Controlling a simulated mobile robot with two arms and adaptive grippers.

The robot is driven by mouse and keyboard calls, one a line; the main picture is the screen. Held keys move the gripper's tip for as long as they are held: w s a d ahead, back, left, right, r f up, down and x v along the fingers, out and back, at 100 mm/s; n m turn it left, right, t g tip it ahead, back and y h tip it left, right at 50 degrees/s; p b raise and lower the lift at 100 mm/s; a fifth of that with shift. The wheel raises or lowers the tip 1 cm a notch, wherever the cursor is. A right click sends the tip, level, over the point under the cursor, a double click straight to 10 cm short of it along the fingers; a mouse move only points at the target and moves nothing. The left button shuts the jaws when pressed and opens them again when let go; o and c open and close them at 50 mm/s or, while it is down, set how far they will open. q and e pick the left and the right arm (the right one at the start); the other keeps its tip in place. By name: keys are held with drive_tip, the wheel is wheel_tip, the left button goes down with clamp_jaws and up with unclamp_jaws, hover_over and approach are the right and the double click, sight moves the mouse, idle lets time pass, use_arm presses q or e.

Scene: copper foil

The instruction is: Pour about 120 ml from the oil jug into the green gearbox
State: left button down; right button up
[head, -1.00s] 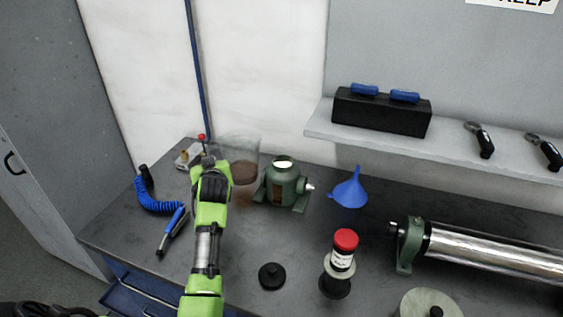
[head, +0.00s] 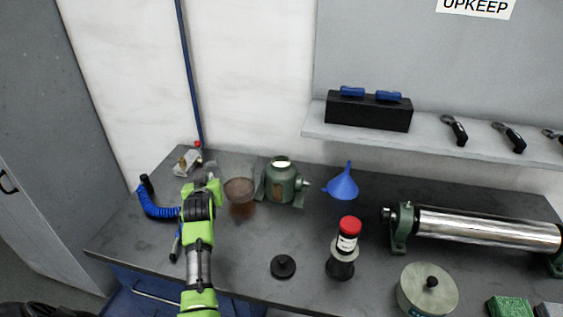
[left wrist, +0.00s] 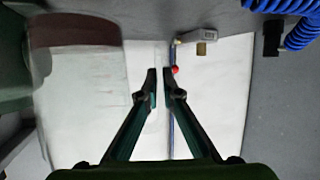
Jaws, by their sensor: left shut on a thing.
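The green gearbox (head: 283,186) stands on the bench, with a pale round opening on top and a short shaft on its right. The clear oil jug (head: 239,188) with brown oil in its lower part is just left of it, apart from it and seemingly upright. It also fills the left of the left wrist view (left wrist: 80,75). My left gripper (head: 208,184) is on the jug's left side and shut on it; the clear handle is hard to make out between the fingertips (left wrist: 160,85). My right gripper is out of view.
A blue funnel (head: 343,185) lies right of the gearbox. A black cap (head: 283,266), a red-topped bottle (head: 347,240) and a steel roller (head: 488,228) are on the bench (head: 310,235). A blue coiled hose (head: 155,205) is at left. A shelf (head: 460,146) overhangs the back right.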

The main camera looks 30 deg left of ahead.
use_arm(q)
drive_tip(key=shift+w+d+r+g+y+p, duration=0.15)
drive_tip(key=shift+r+y+p, duration=0.1)
drive_tip(key=shift+r, duration=0.35)
drive_tip(key=shift+w+d+r+g+y+p, duration=0.15)
drive_tip(key=shift+r+y, duration=0.1)
drive_tip(key=shift+r, duration=0.3)
drive_tip(key=w+d+r+m+g+y, duration=0.1)
drive_tip(key=w+d+r+m+y, duration=0.1)
drive_tip(key=r, duration=0.6)
drive_tip(key=w+d+r+m+g+y+p, duration=0.1)
drive_tip(key=w+d+r+m+y, duration=0.1)
drive_tip(key=r+m, duration=0.4)
drive_tip(key=shift+w+d+r+y, duration=0.3)
drive_tip(key=shift+w+d+r, duration=0.45)
drive_tip(key=shift+d, duration=0.6)
drive_tip(key=shift+d+r+m, duration=0.2)
drive_tip(key=shift+r+m, duration=0.1)
drive_tip(key=shift+r, duration=0.2)
drive_tip(key=shift+w+d+r+m+y+b, duration=0.1)
drive_tip(key=shift+w+d+m+y+b, duration=0.25)
drive_tip(key=shift+w+d+m, duration=0.3)
drive_tip(key=shift+w+d+r+m+y, duration=0.35)
drive_tip(key=shift+w+d+r+m, duration=0.15)
drive_tip(key=shift+d+r+m, duration=0.25)
idle(2.0)
